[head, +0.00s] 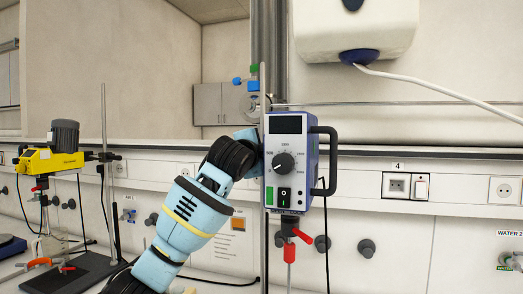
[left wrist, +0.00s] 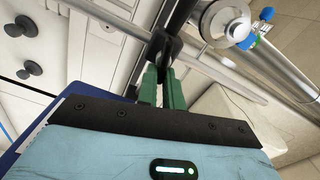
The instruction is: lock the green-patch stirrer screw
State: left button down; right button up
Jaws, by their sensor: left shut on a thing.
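The green-patch stirrer (head: 290,150) is a blue box with a dial and a black side handle, upright on a metal rod. Its green patch (head: 269,195) is on the lower left of the front. My left arm reaches up from below and passes behind the stirrer's left side, so its gripper is hidden in the head view. In the left wrist view, the green fingers of my left gripper (left wrist: 162,78) are shut on a black part (left wrist: 168,48), which looks like the clamp screw. Whether the screw is tight cannot be told. My right gripper is not in view.
A yellow stirrer (head: 48,160) on its own stand is at the far left. A metal rod (head: 262,90) rises behind the blue stirrer. Blue and green taps (head: 245,78) stick out close to it. A white dispenser with a hose (head: 355,35) hangs above right.

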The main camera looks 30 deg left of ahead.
pick_arm(q)
jog(key=shift+s+a+r+m, duration=0.1)
jog(key=shift+a+m, duration=0.1)
jog(key=shift+m, duration=0.4)
jog(key=shift+s+a+r+m, duration=0.1)
jog(key=shift+a+m, duration=0.05)
jog(key=shift+m, duration=0.45)
jog(key=shift+r+m, duration=0.15)
jog(key=shift+m, duration=0.15)
jog(key=c, duration=1.4)
grip_release()
jog(key=shift+w, duration=0.15)
jog(key=shift+c, duration=0.2)
jog(key=v, duration=0.8)
jog(key=shift+a+f, duration=0.25)
jog(key=shift+f, duration=0.1)
